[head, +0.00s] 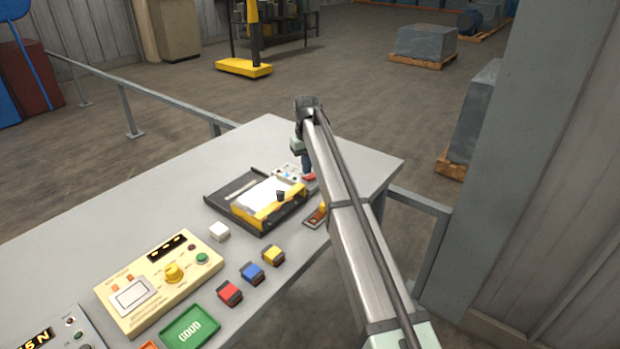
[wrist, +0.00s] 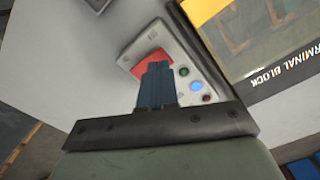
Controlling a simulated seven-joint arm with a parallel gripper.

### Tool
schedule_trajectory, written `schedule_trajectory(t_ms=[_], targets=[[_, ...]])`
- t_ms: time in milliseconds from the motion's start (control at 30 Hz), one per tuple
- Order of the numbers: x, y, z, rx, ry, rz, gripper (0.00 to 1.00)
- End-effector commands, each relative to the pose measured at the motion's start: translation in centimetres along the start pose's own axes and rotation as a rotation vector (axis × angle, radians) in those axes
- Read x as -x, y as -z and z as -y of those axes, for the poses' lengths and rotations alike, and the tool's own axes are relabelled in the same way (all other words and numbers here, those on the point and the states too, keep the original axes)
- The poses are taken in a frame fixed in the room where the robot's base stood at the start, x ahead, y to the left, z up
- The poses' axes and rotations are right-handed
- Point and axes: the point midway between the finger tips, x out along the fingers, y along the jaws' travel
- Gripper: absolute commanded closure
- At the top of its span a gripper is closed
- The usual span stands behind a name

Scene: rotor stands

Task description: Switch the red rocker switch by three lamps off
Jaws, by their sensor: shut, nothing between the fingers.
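The red rocker switch (wrist: 150,64) sits on a light grey switch plate (wrist: 140,45) in the wrist view. Three lamps lie in a row beside it: a green lamp (wrist: 184,71), a bright blue lamp (wrist: 196,86) and a dark red lamp (wrist: 207,98). My gripper (wrist: 158,68) is shut and empty, its blue fingers over the rocker and hiding part of it. I cannot tell whether they touch it or which way it is tilted. In the head view the switch plate (head: 287,171) is at the table's far part, partly behind my arm.
A dark tray (head: 228,192) with a yellow-edged terminal block (head: 262,214) stands close beside the switch plate. Nearer on the grey table (head: 130,225) are a cream meter box (head: 150,290), a white cube (head: 219,231), coloured blocks and a green tray (head: 190,327). The table's far left part is clear.

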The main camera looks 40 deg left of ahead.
Motion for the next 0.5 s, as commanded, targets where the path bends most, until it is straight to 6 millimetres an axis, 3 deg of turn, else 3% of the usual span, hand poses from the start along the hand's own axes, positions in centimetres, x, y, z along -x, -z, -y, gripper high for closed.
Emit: schedule_trajectory(t_ms=[500], targets=[[-0.55, 0.01, 0.00, 0.000, 0.000, 0.000, 1.00]])
